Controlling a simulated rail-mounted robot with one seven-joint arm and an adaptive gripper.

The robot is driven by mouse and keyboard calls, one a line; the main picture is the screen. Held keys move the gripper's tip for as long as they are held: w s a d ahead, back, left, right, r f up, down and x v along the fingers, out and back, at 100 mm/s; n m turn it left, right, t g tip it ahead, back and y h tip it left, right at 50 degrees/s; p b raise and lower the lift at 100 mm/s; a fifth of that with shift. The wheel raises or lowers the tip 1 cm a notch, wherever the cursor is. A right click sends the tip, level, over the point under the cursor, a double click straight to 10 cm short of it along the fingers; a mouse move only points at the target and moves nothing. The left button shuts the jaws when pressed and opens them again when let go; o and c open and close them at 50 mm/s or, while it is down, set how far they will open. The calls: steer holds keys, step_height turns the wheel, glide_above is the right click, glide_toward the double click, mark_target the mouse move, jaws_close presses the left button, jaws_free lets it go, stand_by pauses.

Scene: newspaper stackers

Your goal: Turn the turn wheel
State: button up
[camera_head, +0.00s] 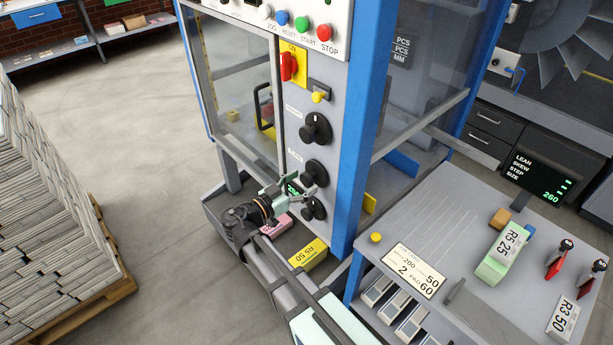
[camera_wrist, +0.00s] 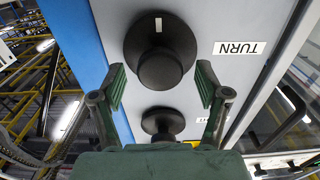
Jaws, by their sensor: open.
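The turn wheel (camera_wrist: 160,35) is a round black knob with a white mark and a protruding hub, on the grey panel beside a TURN label (camera_wrist: 240,48), which reads upside down in the wrist view. My gripper (camera_wrist: 160,86) is open and empty, with one green finger on each side of the hub in the wrist view. Whether the fingertips reach around the hub or stop short of it, I cannot tell; no contact shows.
A second black knob (camera_wrist: 163,120) shows between my fingers in the wrist view. Two similar knobs, the middle (camera_head: 314,173) and the top (camera_head: 316,129), sit above. A blue post (camera_head: 364,140) edges the panel. A yellow R5 50 block (camera_head: 307,254) lies below.

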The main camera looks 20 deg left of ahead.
steer(key=shift+x, duration=1)
steer(key=c, duration=1.2)
